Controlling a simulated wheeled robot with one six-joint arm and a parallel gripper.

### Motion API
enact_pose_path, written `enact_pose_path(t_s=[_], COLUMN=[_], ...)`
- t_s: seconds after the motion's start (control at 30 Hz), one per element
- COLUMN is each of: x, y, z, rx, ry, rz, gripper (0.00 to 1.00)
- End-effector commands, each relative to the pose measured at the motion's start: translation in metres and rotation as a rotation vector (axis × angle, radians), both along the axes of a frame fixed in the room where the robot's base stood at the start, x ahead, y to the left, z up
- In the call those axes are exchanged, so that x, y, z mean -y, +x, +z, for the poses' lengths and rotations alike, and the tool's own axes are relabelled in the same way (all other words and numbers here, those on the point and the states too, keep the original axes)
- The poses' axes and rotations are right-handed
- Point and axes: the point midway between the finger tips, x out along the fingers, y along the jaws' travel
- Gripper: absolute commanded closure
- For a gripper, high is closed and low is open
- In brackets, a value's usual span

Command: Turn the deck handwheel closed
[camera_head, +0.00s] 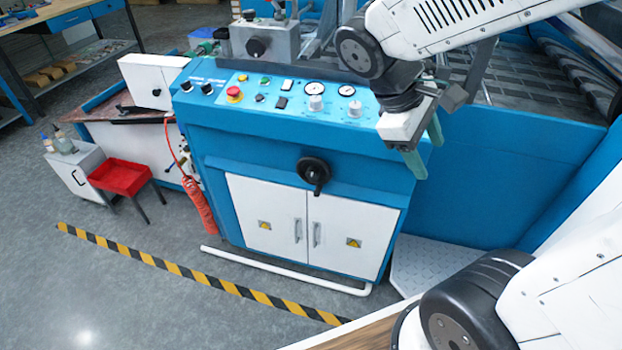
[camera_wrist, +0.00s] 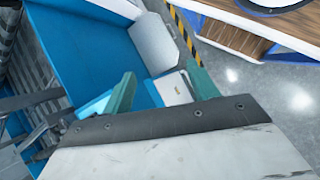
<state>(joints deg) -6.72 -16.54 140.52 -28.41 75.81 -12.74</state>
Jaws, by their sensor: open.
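A black handwheel (camera_head: 314,172) with a crank handle sits on the blue front of the machine, above two white cabinet doors, in the head view. Its handle points down. My gripper (camera_head: 425,148) hangs to the right of the handwheel and higher in the picture, by the right end of the control panel. Its two green fingers are apart with nothing between them. They also show in the wrist view (camera_wrist: 161,72), with the machine's blue side and the floor beyond. The handwheel cannot be made out in the wrist view.
The control panel (camera_head: 271,94) carries a red stop button, gauges and knobs. A grey block (camera_head: 265,42) with a black knob stands behind it. A white rail (camera_head: 285,273) runs low before the doors. A red stool (camera_head: 119,177) stands left. Floor before the machine is clear.

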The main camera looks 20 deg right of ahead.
Motion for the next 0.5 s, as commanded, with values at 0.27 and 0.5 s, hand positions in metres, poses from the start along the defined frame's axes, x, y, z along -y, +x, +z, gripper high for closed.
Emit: enact_pose_path(t_s=[0.27, 0.5], x=[0.019, -0.001], y=[0.084, 0.166], z=[-0.038, -0.094], rx=[-0.415, -0.758], ry=[-0.339, -0.626], rz=[0.452, 0.858], gripper=[0.41, 0.41])
